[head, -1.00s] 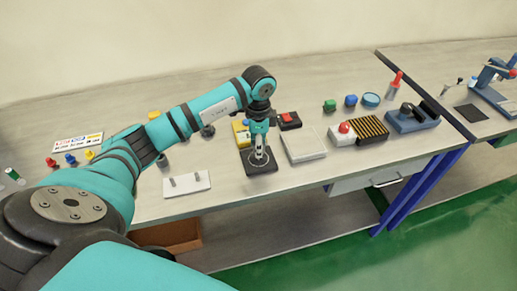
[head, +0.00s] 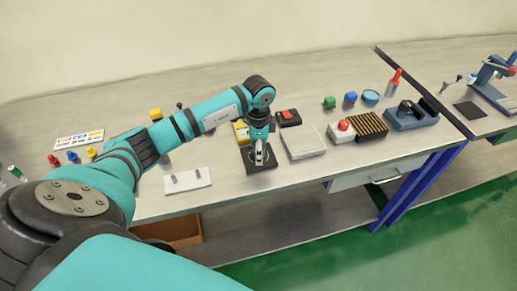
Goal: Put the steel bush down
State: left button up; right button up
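My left arm reaches in from the left. Its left gripper (head: 262,158) points down over a small black block (head: 263,167) near the front of the bench. The fingertips are at or just above the block's top; I cannot tell whether they touch it. I cannot clearly make out the steel bush: any part of it between the fingers is too small or hidden. Whether the fingers are open or shut does not show. My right gripper is out of view.
A pale tray (head: 304,142) lies close right of the block. A yellow box (head: 241,134) and a black box with a red top (head: 288,117) stand behind. A white plate with two pins (head: 187,180) lies to the left. The bench edge is close in front.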

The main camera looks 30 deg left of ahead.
pick_arm(q)
jog(key=shift+r, duration=0.25)
jog(key=shift+w+r, duration=0.1)
jog(key=shift+r, duration=0.15)
notch_tip(320, 180, up, 11)
jog(key=b, duration=0.3)
jog(key=shift+r, duration=0.2)
